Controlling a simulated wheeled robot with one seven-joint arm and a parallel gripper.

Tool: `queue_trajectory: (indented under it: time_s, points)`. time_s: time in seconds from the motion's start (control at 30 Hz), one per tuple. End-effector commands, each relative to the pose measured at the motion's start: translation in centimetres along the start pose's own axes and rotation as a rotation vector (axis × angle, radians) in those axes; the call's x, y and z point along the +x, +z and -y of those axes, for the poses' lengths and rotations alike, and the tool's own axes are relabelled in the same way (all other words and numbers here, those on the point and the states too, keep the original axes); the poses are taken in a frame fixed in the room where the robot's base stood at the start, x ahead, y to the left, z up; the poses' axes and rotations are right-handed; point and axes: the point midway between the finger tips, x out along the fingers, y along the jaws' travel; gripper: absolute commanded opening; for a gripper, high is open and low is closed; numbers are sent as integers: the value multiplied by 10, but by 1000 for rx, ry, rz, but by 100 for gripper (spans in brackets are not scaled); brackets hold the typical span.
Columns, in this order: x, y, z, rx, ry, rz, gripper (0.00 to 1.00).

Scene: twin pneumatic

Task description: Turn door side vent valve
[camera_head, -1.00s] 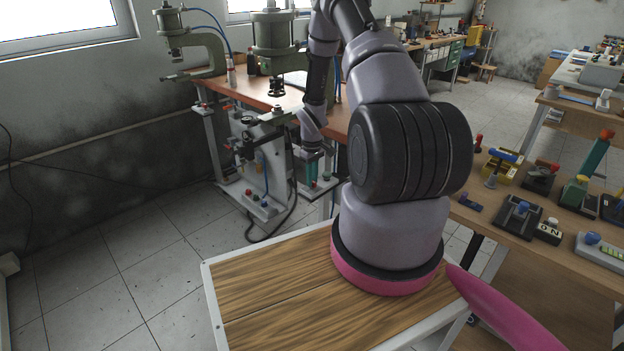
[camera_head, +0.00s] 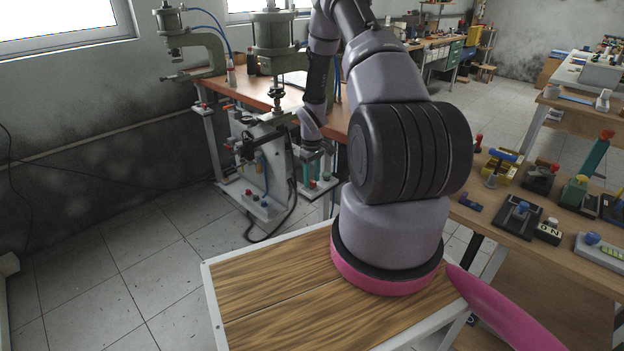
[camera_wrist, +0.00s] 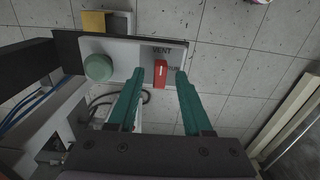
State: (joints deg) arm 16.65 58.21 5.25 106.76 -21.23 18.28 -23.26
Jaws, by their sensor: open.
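The vent valve is a red lever (camera_wrist: 160,74) on a light panel (camera_wrist: 122,50), below a "VENT" label in the wrist view. A second label beside it is partly hidden by a finger. The lever's long side runs up and down in the picture. My gripper (camera_wrist: 158,76) is open. Its two green fingers stand one on each side of the lever, with gaps visible; I cannot tell how deep they reach.
A round green button (camera_wrist: 98,67) sits on the same panel, left of the left finger. A yellow block (camera_wrist: 93,21) is at the panel's upper edge. Blue hoses (camera_wrist: 35,105) run at the left. Tiled floor (camera_wrist: 235,60) is clear to the right.

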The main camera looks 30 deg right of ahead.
Motion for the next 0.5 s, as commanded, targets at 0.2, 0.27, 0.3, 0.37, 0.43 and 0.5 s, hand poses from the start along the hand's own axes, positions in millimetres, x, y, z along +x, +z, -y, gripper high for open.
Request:
queue_trajectory:
  time_s: [0.2,0.27,0.3,0.37,0.43,0.5]
  points:
    - [-38,-1,-1,0,3,-4,50]
    - [-50,-1,-1,1,3,-4,50]
    - [-58,-1,-1,0,2,-4,50]
    - [-70,-1,-1,0,2,-3,50]
    - [-82,0,-1,1,2,-3,50]
    - [-91,0,-1,0,2,-3,50]
